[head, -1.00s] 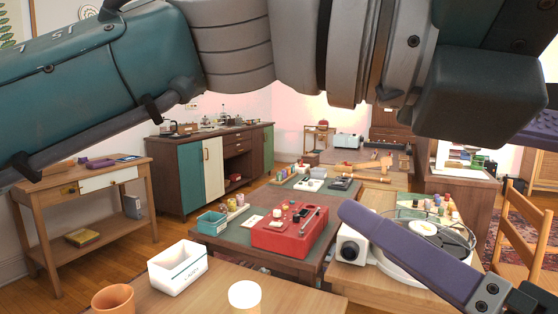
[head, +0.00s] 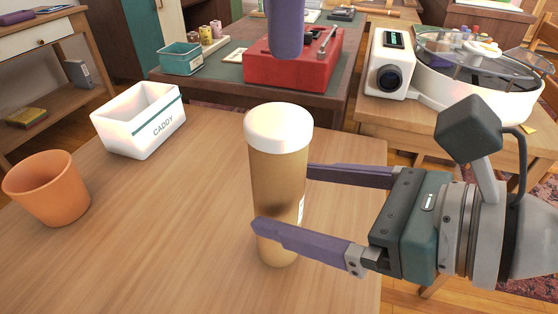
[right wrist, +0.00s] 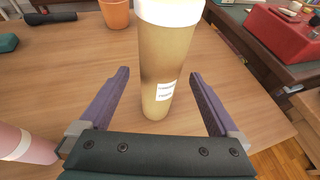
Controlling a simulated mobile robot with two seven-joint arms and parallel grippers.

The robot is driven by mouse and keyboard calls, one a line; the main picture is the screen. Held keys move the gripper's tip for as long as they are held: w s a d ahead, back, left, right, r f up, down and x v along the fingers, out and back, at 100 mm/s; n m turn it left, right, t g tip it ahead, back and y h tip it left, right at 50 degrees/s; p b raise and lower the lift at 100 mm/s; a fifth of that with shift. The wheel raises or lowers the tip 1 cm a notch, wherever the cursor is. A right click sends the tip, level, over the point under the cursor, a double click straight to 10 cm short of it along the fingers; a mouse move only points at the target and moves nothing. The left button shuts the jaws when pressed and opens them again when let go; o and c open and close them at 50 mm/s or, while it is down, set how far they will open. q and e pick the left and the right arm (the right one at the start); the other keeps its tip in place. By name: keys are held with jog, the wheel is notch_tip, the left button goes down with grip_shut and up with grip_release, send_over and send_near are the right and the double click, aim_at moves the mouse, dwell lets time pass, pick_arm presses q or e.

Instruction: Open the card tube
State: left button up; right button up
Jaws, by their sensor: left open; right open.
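The card tube stands upright on the wooden table, a brown cylinder (head: 275,180) with a white cap (head: 278,127) on top. It also shows in the right wrist view (right wrist: 163,60), with a small white label on its side. My right gripper (head: 285,200) comes in from the right, open, with one finger on each side of the tube's body. In the right wrist view, gaps show between the tube and both fingers (right wrist: 159,73). My left gripper (head: 285,35) shows only as a purple finger at the top edge, above the cap; the rest is out of frame.
An orange pot (head: 48,190) and a white caddy (head: 140,120) stand left of the tube. Behind, a dark table holds a red case (head: 292,68); a turntable-like device (head: 480,85) stands at right. A pink cylinder (right wrist: 28,147) shows at the wrist view's lower left. The table front is clear.

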jog(key=x, duration=0.6)
jog(key=shift+w+a, duration=0.25)
jog(key=shift+a, duration=0.05)
grip_shut()
dwell(0.5)
